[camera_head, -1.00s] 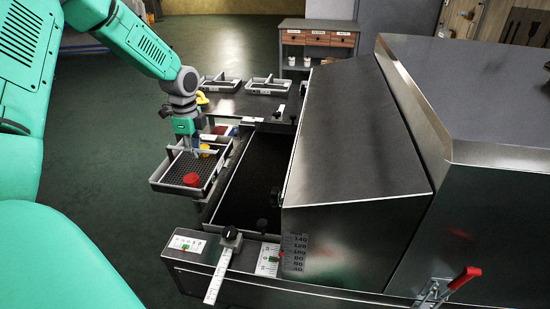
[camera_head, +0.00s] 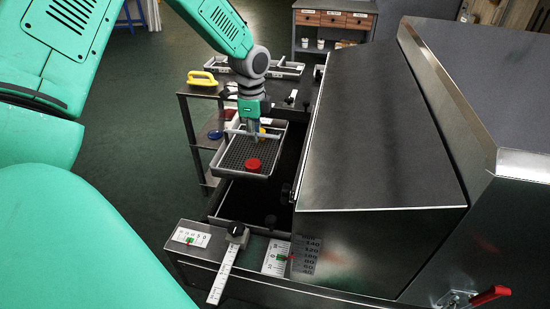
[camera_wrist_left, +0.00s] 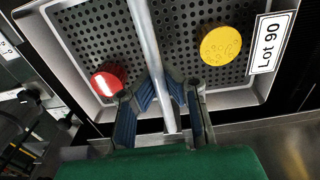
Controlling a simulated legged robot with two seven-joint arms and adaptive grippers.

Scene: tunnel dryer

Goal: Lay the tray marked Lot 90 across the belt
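The tray marked Lot 90 (camera_head: 238,174) is a grey perforated tray with a raised rim and a middle bar. Its white label reads Lot 90 in the left wrist view (camera_wrist_left: 268,45). My left gripper (camera_head: 252,134) has its blue-padded fingers (camera_wrist_left: 164,108) closed around the tray's middle bar. A red piece (camera_head: 253,165) and a yellow piece (camera_head: 262,131) lie in the tray. The tray hangs over the left side of the dark belt (camera_head: 258,198) at the dryer's mouth and looks roughly level. Its gap to the belt cannot be told. My right gripper is out of view.
The steel dryer hood (camera_head: 375,130) stands right of the belt. A rack behind holds a yellow-handled item (camera_head: 202,78) and more trays (camera_head: 283,68). Open floor lies left.

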